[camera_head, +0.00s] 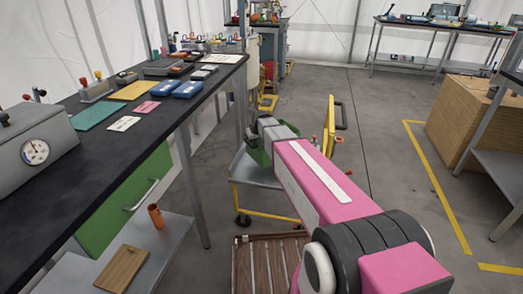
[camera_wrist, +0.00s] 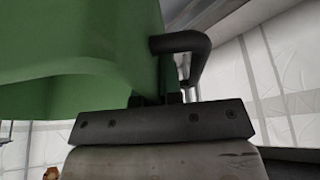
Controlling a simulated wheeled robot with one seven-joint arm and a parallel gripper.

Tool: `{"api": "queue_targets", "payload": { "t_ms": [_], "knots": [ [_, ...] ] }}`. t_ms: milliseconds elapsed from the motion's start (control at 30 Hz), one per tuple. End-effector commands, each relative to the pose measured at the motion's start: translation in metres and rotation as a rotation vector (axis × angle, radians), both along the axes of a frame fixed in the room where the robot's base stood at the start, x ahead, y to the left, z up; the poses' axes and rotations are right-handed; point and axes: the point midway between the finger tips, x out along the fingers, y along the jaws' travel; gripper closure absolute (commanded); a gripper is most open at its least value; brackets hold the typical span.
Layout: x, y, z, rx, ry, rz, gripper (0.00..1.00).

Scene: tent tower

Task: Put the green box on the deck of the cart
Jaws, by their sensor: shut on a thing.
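The green box (camera_head: 255,155) is in the middle of the head view, partly hidden behind the end of my pink arm. My gripper (camera_head: 264,132) is at the box and shut on it. In the wrist view the green box (camera_wrist: 70,50) fills the upper left, with a black curved handle bar beside it, close to my gripper (camera_wrist: 165,100). The cart has a grey deck (camera_head: 244,175) and yellow frame, and it stands on the floor below the box. The box overlaps the deck in the picture; I cannot tell whether it touches it.
A long black workbench (camera_head: 75,135) with small tools and boxes runs along the left. A green drawer front (camera_head: 125,200) is under it. A slatted wooden pallet (camera_head: 262,265) lies in front of the cart. A wooden crate (camera_head: 465,115) stands right. Floor right of the cart is clear.

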Motion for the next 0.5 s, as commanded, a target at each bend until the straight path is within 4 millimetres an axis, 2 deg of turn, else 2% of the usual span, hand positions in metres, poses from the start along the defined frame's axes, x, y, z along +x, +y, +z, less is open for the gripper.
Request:
{"api": "queue_targets", "payload": {
  "t_ms": [33, 200, 500],
  "knots": [
    [0.007, -0.008, -0.005, -0.001, -0.002, -0.001, 1.00],
    [0.019, -0.027, -0.019, -0.002, -0.002, 0.000, 1.00],
    [0.022, -0.036, -0.030, -0.001, -0.003, 0.001, 1.00]
  ]
}}
